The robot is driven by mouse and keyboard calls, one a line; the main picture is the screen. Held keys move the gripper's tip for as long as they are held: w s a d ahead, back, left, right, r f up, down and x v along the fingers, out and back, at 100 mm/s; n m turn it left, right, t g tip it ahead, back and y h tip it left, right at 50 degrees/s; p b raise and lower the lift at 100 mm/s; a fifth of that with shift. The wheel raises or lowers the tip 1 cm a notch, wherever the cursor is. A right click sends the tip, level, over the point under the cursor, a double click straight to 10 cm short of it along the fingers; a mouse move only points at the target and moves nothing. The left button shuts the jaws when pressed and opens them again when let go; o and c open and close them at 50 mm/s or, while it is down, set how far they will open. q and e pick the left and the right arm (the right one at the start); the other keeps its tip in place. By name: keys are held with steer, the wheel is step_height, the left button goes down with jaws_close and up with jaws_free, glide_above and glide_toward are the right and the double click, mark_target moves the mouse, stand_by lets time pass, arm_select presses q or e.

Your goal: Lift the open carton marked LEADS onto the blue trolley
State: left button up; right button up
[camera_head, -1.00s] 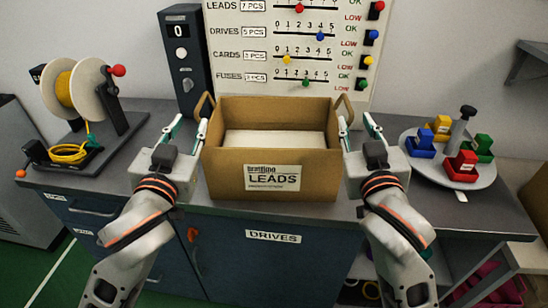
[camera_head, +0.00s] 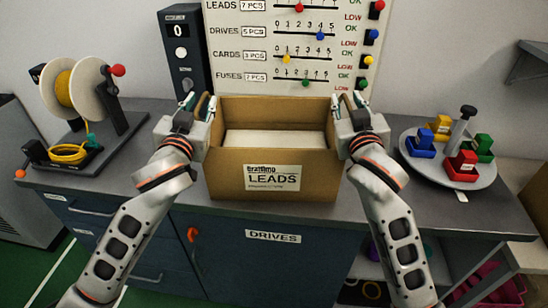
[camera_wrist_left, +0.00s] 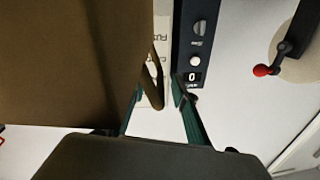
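The open carton marked LEADS (camera_head: 227,174) stands upright on the grey bench top, with a pale flat surface inside. My left gripper (camera_head: 200,105) is at its left side; its fingers are spread. In the left wrist view the carton's brown loop handle (camera_wrist_left: 155,80) lies between the green-lined fingers (camera_wrist_left: 160,105), with gaps showing. My right gripper (camera_head: 350,104) is at the carton's right side, fingers apart around the place of the other handle, which is mostly hidden. No blue trolley can be made out.
A cable reel stand (camera_head: 90,105) is on the left of the bench. A round turntable (camera_head: 428,163) with several coloured blocks is on the right. A panel with sliders (camera_head: 295,45) and a dark counter box (camera_head: 185,50) stand behind. Blue DRIVES drawers (camera_head: 270,265) are below.

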arm_select(q)
jaws_close()
arm_select(e)
jaws_close()
arm_select(q)
steer(key=shift+r, duration=0.15)
arm_select(e)
steer(key=shift+r, duration=0.15)
